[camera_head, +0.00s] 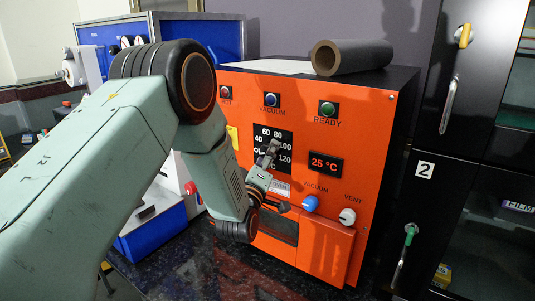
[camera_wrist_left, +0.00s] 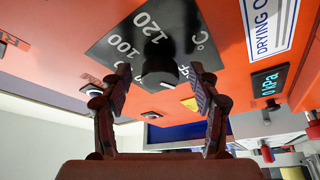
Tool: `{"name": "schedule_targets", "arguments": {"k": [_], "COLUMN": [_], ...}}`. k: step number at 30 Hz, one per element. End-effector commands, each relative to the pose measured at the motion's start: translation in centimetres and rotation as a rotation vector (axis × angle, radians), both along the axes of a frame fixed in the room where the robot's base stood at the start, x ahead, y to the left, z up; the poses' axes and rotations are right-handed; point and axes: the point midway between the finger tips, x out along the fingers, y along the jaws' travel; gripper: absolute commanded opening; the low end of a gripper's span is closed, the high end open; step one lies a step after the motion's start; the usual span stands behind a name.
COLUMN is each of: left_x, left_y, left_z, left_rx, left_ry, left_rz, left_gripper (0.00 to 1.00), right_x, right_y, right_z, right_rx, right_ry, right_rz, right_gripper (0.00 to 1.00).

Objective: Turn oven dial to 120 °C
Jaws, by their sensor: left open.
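The orange oven (camera_head: 337,118) carries a black dial plate (camera_head: 262,133) with white temperature numbers around its edge. In the left wrist view the round black dial knob (camera_wrist_left: 158,66) stands out from the plate (camera_wrist_left: 182,28), with 100 and 120 readable beside it. My left gripper (camera_head: 270,153) is in front of the plate and hides most of the knob in the head view. In the left wrist view my left gripper (camera_wrist_left: 159,78) is open, one finger on each side of the knob with gaps showing. The knob's pointer cannot be made out. The display (camera_head: 325,164) reads 25 °C. My right gripper is not in view.
Below the dial are a blue vacuum knob (camera_head: 311,203) and a white vent knob (camera_head: 347,216). Lamps run along the oven's top front. A brown tube (camera_head: 352,57) lies on top of the oven. Black cabinets (camera_head: 440,130) stand at the right, blue equipment at the left.

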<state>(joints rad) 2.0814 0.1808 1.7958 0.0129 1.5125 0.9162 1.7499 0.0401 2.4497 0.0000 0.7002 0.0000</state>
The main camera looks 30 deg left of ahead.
Motion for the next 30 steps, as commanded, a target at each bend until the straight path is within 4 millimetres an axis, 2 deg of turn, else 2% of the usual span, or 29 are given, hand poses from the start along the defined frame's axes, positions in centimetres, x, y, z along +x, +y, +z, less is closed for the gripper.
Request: {"name": "schedule_targets", "arguments": {"k": [4,12,30], "left_x": [0.70,0.75,0.70], "left_y": [0.07,0.07,0.14], "left_z": [0.12,0.08,0.05], "left_rx": [0.000,0.001,-0.001], "left_ry": [0.000,0.002,0.002], "left_rz": [0.000,0.000,0.001], "left_gripper": [0.61,0.60,0.09], "right_x": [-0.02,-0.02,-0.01], "right_y": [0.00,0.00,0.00], "right_z": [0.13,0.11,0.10], "right_rx": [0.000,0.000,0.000], "right_ry": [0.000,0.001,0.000], "right_rz": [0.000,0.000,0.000], "right_gripper": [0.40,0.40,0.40]}}
